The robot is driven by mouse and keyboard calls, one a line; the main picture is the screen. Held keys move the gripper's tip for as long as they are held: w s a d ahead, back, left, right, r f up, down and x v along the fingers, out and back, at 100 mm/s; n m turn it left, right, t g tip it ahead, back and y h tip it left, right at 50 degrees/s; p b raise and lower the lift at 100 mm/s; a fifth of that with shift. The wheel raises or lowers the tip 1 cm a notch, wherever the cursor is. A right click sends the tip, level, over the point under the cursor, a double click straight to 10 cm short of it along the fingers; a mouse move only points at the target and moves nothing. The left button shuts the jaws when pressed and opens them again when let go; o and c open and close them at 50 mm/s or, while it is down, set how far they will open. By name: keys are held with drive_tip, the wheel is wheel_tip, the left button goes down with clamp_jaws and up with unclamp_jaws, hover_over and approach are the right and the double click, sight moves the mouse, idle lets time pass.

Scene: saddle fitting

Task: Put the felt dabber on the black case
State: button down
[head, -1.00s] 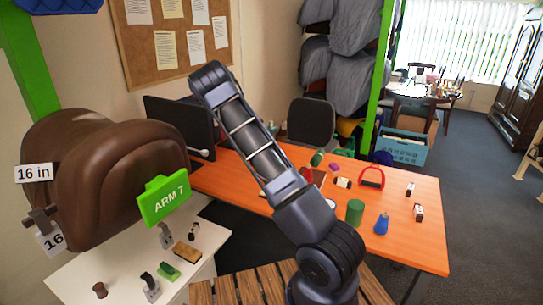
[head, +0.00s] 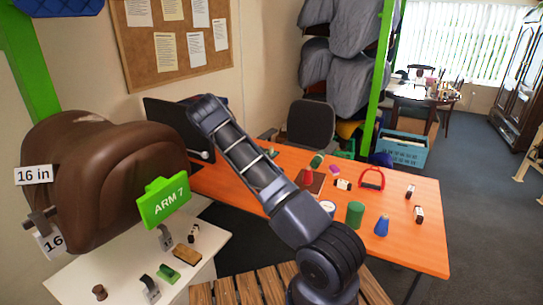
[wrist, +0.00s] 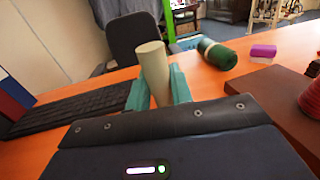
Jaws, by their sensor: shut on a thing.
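A beige cylinder (wrist: 153,68), which looks like the felt dabber, stands nearly upright between the teal fingers of my gripper (wrist: 159,88) in the wrist view. My gripper is shut on it above the orange table. The dabber's lower end is hidden by the gripper. In the head view my arm hides most of the gripper's area. I cannot pick out a black case for certain in either view.
A black keyboard (wrist: 75,106) lies left of my gripper. A green roll (wrist: 217,54), a purple block (wrist: 263,52) and a brown board (wrist: 285,98) are to the right. A black chair (head: 311,123) stands behind the orange table (head: 425,240).

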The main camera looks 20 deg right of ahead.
drive_tip(key=shift+f, duration=0.15)
drive_tip(key=c, duration=1.2)
unclamp_jaws()
drive_tip(key=shift+c, duration=0.2)
